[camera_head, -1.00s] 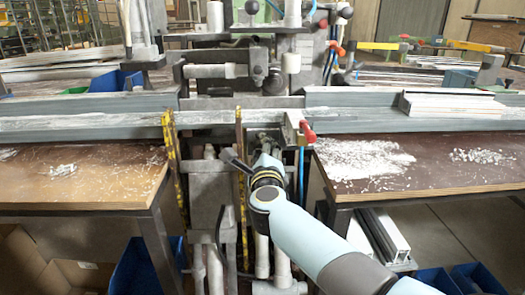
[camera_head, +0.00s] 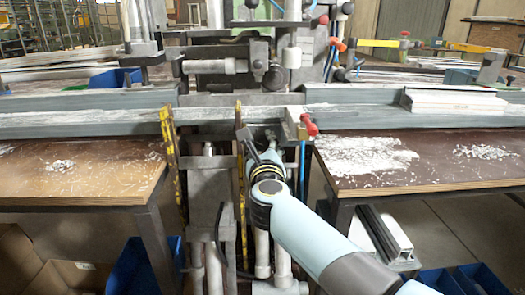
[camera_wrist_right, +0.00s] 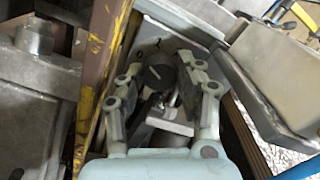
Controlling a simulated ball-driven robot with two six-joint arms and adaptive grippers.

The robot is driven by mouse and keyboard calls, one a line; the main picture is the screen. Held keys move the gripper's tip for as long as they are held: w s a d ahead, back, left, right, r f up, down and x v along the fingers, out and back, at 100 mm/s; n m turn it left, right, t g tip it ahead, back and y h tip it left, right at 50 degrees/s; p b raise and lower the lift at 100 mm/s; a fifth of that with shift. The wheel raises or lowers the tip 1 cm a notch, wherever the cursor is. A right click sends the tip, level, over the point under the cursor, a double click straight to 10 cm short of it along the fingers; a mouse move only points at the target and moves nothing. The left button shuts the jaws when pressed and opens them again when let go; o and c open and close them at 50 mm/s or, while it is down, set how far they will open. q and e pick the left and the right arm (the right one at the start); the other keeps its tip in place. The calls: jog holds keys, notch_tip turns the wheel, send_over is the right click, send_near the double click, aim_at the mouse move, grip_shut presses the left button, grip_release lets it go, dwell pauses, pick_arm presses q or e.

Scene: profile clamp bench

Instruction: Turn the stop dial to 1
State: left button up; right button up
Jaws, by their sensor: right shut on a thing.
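The stop dial is a dark round knob (camera_wrist_right: 158,70) on a grey plate in the right wrist view, between the fingertips of my right gripper (camera_wrist_right: 161,62). The gripper is shut on the dial, one finger on each side. In the head view my right gripper (camera_head: 264,152) is low at the middle of the bench, just right of a yellow-edged upright, and the dial is hidden there. My left gripper is not in view.
Yellow, worn uprights (camera_head: 171,155) stand left of my right gripper. A red-tipped part (camera_head: 309,125) and a blue hose (camera_head: 302,165) are close on its right. A long grey profile rail (camera_head: 90,122) crosses behind. Wooden tables (camera_head: 75,187) with shavings flank the gap.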

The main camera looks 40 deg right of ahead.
jog(key=m+b, duration=0.2)
jog(key=m, duration=0.4)
jog(key=shift+f+b, duration=0.15)
jog(key=shift+b, duration=0.2)
dwell(0.4)
jog(key=o, duration=1.1)
jog(key=shift+o, duration=0.2)
